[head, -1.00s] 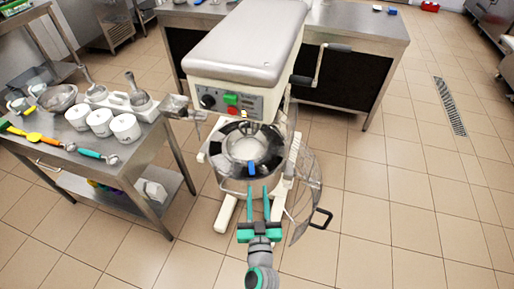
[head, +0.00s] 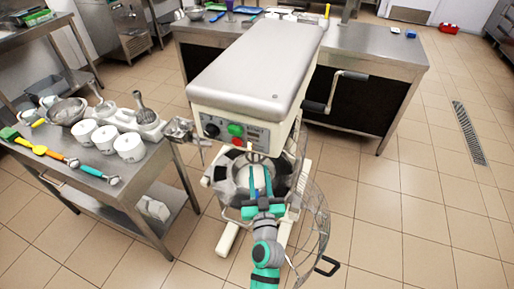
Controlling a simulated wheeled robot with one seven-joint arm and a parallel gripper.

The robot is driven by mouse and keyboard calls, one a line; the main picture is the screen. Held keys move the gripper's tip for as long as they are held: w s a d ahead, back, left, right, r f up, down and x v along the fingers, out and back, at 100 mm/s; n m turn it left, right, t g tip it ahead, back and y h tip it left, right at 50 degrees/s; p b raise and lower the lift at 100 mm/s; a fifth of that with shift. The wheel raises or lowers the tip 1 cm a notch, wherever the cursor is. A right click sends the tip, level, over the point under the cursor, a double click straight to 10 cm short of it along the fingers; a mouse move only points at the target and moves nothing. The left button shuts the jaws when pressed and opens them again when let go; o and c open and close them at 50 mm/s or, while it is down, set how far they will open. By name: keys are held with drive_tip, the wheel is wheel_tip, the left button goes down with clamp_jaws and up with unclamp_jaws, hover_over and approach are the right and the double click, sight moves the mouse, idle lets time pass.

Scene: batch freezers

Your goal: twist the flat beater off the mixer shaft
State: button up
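The mixer (head: 255,70) stands in the middle with its head over a steel bowl (head: 228,187). The wire bowl guard (head: 312,225) is swung out to the right. The flat beater and the shaft are hard to make out under the mixer head. A pale shape shows between my fingers, but I cannot tell whether it is the beater. My gripper (head: 261,172) reaches over the bowl's front rim, its two teal fingers pointing in under the head. The fingers are apart, with a visible gap. Any contact at their tips is too small to see.
A steel side table (head: 130,190) at the left holds white pots (head: 130,147), a grey bowl (head: 67,110) and coloured scoops. A steel counter (head: 375,60) stands behind the mixer. A handle (head: 350,75) juts from the mixer's right side. Floor at the right is clear.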

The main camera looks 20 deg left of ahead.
drive_tip(key=shift+x, duration=6)
drive_tip(key=shift+w, duration=0.1)
clamp_jaws()
